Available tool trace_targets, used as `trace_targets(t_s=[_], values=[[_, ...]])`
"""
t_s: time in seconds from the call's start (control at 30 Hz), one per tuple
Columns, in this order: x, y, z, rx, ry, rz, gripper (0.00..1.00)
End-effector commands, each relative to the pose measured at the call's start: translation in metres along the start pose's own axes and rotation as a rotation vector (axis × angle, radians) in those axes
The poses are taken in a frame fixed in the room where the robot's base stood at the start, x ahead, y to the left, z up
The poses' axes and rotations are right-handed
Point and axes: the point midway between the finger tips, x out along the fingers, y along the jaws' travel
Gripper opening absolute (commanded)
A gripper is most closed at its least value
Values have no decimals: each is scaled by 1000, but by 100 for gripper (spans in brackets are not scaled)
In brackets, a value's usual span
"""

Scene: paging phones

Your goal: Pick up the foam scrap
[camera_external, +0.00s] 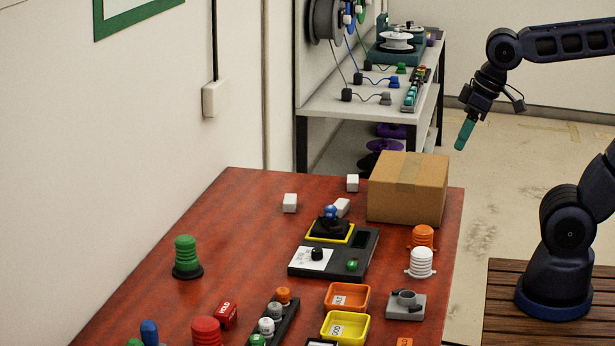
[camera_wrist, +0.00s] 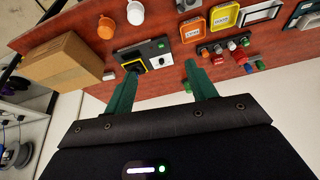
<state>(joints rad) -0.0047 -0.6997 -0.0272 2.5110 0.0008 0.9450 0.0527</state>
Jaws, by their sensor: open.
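Several small white blocks that look like foam scraps lie on the red table. One block (camera_external: 290,203) is at the left, one (camera_external: 352,183) is near the cardboard box, and one (camera_external: 341,207) is just behind the black control box. I cannot tell which is meant. In the wrist view a small white block (camera_wrist: 108,76) shows beside the cardboard box. My gripper (camera_external: 464,135) has green fingers and hangs in the air to the right of the table, beyond the cardboard box. In the wrist view my gripper (camera_wrist: 160,70) is open, with nothing between its fingers.
A cardboard box (camera_external: 408,188) stands on the table (camera_external: 240,235) between my gripper and the blocks. A black control box (camera_external: 335,254) with a joystick is in front of the blocks. Orange (camera_external: 346,298) and yellow (camera_external: 345,328) trays are nearer. A shelf bench (camera_external: 350,100) stands behind.

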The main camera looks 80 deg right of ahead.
Motion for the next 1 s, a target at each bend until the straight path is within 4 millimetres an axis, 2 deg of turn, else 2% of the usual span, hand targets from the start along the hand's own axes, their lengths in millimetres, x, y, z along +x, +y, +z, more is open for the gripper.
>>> trace_targets(t_s=[0.2, 0.47, 0.7, 1.0], values=[[21, 19, -45, 184, -49, -10, 56], [56, 47, -96, 416, -100, 10, 56], [97, 79, -137, 628, -138, 58, 56], [156, 124, -179, 880, -162, 158, 56]])
